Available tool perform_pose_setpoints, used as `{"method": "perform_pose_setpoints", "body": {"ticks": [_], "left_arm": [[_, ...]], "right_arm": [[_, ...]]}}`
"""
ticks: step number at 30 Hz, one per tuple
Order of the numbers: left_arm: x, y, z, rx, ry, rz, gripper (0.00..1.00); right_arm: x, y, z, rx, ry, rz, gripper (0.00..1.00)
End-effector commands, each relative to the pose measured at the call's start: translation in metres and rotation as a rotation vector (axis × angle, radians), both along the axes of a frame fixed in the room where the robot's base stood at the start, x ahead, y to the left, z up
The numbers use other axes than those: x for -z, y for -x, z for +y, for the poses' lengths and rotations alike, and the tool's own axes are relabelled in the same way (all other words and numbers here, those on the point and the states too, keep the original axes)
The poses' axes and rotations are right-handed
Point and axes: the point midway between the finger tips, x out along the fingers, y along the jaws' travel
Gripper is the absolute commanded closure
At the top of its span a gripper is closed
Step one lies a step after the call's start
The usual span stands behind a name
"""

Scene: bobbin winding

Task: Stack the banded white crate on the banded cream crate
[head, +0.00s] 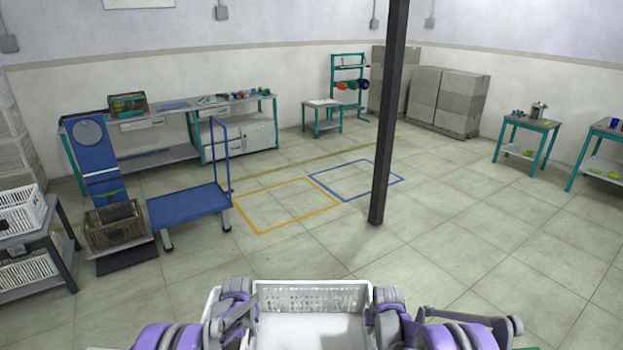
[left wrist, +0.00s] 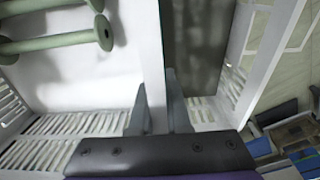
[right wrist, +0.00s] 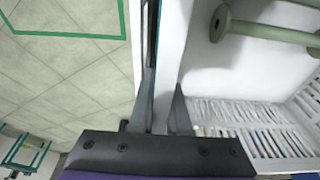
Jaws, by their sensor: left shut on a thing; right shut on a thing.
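A white slatted crate (head: 312,297) is at the bottom centre of the head view, between my grippers. My left gripper (head: 246,308) is shut on its left wall, and the left wrist view shows a finger on each side of that wall (left wrist: 152,35). My right gripper (head: 378,310) is shut on the opposite wall (right wrist: 172,40). Green bobbins (left wrist: 60,42) lie inside the crate; one also shows in the right wrist view (right wrist: 260,30). A second pale crate wall (left wrist: 262,60) stands outside my left gripper, with a dark shaded gap between. I cannot make out bands or tell which crate is cream.
Two white crates (head: 22,212) sit on a rack at left. A brown crate (head: 113,228) and a blue cart (head: 188,205) stand nearby. A dark post (head: 389,120) rises ahead. Orange (head: 290,229) and blue (head: 365,202) floor outlines are empty. The right floor is mostly clear.

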Motion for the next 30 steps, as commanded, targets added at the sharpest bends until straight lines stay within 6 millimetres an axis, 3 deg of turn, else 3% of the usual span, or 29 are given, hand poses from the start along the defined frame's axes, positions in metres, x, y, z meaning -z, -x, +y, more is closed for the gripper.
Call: {"method": "perform_pose_setpoints", "body": {"ticks": [8, 24, 30], "left_arm": [[-0.001, 0.004, 0.0, 0.0, 0.0, -0.001, 1.0], [-0.001, 0.044, 0.0, 0.0, 0.0, -0.001, 1.0], [-0.001, 0.041, 0.0, 0.0, 0.0, -0.001, 1.0]], "right_arm": [[-0.001, 0.004, 0.0, 0.0, 0.0, -0.001, 1.0], [-0.001, 0.044, 0.0, 0.0, 0.0, -0.001, 1.0], [-0.001, 0.041, 0.0, 0.0, 0.0, -0.001, 1.0]]}}
